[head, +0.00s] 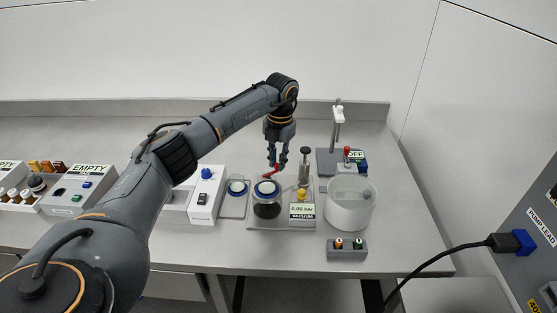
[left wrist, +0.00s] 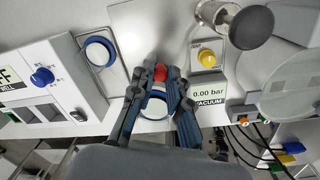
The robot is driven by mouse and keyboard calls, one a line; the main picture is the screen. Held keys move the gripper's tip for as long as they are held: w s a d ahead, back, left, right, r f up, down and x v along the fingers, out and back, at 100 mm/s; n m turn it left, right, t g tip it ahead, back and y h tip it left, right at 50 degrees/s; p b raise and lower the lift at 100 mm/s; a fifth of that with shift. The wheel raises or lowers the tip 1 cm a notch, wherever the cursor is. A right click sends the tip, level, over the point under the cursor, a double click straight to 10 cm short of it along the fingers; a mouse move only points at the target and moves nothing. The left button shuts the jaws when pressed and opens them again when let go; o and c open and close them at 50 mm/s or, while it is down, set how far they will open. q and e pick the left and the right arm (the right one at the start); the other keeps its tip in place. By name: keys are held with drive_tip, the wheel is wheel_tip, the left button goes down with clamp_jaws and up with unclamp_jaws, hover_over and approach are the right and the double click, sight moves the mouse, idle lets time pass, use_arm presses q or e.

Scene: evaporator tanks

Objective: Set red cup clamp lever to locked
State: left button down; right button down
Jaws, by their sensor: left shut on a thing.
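The red clamp lever (head: 271,174) sits at the back edge of a dark cup with a blue-ringed lid (head: 267,188). My left gripper (head: 277,166) comes down from above and behind the cup and is shut on the red lever. In the left wrist view the lever's red end (left wrist: 160,72) shows between the fingertips (left wrist: 155,75), with the blue ring (left wrist: 158,95) partly hidden behind the fingers. How far the lever is turned cannot be told. My right gripper is not in view.
A vacuum panel reading 0.00 bar (head: 302,211) with a yellow knob (head: 301,194) and a metal post (head: 305,165) stands right of the cup. A clear round tank (head: 351,208) is farther right. A blue-knobbed box (head: 206,195) and a second blue-ringed lid (head: 237,188) stand left.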

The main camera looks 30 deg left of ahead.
use_arm(q)
drive_tip(key=a+n+p, duration=0.1)
drive_tip(key=n, duration=0.2)
drive_tip(key=a+n+p, duration=0.1)
drive_tip(key=n, duration=0.3)
drive_tip(key=a+n+p, duration=0.1)
drive_tip(key=n, duration=0.3)
drive_tip(key=shift+r, duration=0.1)
idle(0.4)
drive_tip(key=c, duration=1.3)
unclamp_jaws()
drive_tip(key=shift+g, duration=0.3)
wheel_tip(320, 180, up, 12)
drive_tip(key=shift+w+d, duration=0.15)
drive_tip(key=shift+w, duration=0.05)
